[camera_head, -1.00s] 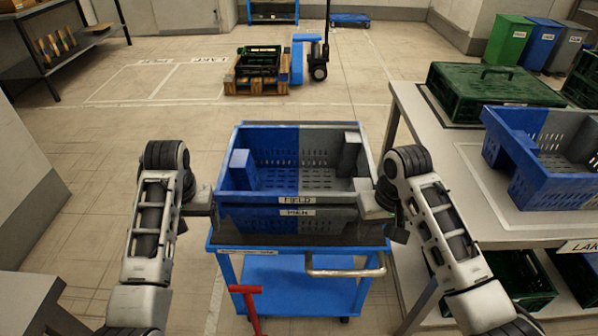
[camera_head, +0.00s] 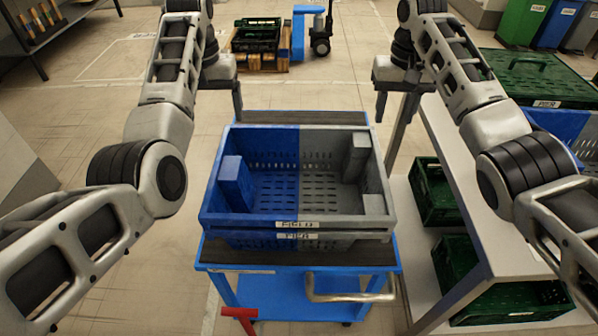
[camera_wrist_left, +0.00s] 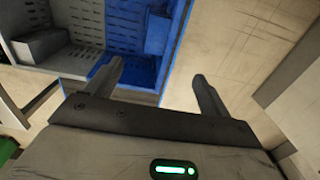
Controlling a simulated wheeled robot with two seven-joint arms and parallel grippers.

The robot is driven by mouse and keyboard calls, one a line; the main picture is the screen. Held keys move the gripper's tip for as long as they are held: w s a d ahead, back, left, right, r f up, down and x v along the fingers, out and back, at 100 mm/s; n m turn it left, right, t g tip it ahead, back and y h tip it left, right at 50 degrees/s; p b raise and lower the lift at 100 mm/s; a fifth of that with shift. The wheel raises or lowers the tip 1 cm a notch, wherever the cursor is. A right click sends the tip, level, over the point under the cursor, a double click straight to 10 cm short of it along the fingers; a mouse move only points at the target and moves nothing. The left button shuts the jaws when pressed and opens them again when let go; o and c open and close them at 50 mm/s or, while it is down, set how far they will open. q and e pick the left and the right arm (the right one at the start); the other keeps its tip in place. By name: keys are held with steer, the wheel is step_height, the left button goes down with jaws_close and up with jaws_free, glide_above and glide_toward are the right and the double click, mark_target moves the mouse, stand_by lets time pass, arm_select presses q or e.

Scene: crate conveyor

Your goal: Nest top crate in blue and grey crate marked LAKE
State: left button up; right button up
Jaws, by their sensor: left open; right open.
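The top crate (camera_head: 210,190), blue on the left half and grey on the right, sits nested on a similar lower crate (camera_head: 262,241) on the cart. The front label on the top one appears to read FIELD, and the lower one PIER. My left gripper (camera_head: 237,106) is open and empty near the far left corner of the crates; its spread fingers (camera_wrist_left: 160,88) show beside the blue wall in the left wrist view. My right gripper (camera_head: 381,106) is open near the far right corner. A blue and grey crate (camera_head: 558,124) on the right table is mostly hidden by my right arm; no LAKE label is readable.
The blue cart (camera_head: 265,290) has a metal handle (camera_head: 350,291) at its front. A pallet with a dark crate (camera_head: 255,40) stands behind. Floor left of the cart is clear.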

mark_target(226, 167)
arm_select(q)
steer(key=f, duration=1.6)
steer(key=shift+s, duration=0.3)
arm_select(e)
steer(key=f, duration=1.5)
steer(key=shift+s+f, duration=0.3)
steer(key=shift+f, duration=0.1)
arm_select(q)
steer(key=shift+r, duration=0.1)
steer(key=c, duration=0.9)
arm_select(e)
steer(key=c, duration=0.8)
arm_select(q)
steer(key=c, duration=0.6)
arm_select(e)
jaws_close()
arm_select(q)
steer(key=shift+c, duration=0.2)
